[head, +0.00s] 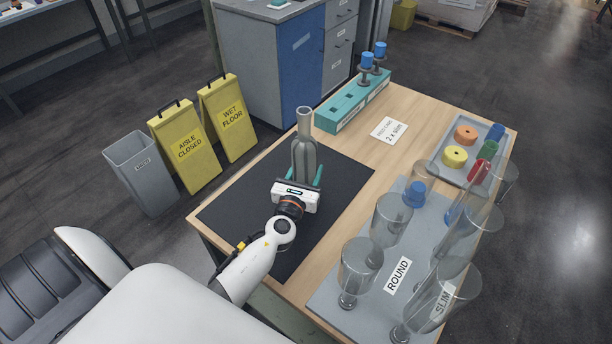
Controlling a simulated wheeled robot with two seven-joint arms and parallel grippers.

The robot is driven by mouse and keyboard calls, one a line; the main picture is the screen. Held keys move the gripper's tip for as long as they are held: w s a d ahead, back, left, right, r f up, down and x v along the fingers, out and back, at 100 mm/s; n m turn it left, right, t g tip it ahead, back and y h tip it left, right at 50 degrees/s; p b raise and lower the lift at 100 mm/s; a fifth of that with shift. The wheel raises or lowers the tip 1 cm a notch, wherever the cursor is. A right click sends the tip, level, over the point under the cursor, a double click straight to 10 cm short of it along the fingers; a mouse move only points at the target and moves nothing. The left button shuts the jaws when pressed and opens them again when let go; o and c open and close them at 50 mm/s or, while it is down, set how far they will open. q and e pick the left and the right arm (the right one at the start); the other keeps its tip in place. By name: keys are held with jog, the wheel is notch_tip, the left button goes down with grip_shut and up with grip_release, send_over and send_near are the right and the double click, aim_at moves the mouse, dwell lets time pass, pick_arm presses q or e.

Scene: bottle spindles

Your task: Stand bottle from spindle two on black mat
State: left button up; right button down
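A grey, see-through bottle (304,143) with a narrow neck stands upright over the black mat (345,175), neck up. My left gripper (305,175) has its teal fingers on either side of the bottle's lower body and looks shut on it. The gripper's white housing hides the bottle's base, so I cannot tell whether it touches the mat. A teal rack (352,105) behind the mat has two pegs with blue tops (366,60) at its far end. I cannot tell which spindle is number two. My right gripper is not in view.
Several clear glass vessels (390,218) stand on a grey board (335,292) labelled ROUND and SLIM at the right. A grey tray (492,130) holds coloured pieces. A card (389,130) reads "2 x slim". The mat around the bottle is clear.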

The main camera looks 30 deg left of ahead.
pick_arm(q)
jog(key=o, duration=1.3)
jog(key=shift+c, duration=0.2)
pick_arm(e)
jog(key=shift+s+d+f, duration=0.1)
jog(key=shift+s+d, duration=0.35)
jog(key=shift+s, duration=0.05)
pick_arm(q)
jog(key=b+v, duration=0.1)
jog(key=v, duration=1)
jog(key=shift+b, duration=0.4)
jog(key=shift+s+d+r, duration=0.1)
jog(key=shift+s+d, duration=0.05)
jog(key=shift+s, duration=0.45)
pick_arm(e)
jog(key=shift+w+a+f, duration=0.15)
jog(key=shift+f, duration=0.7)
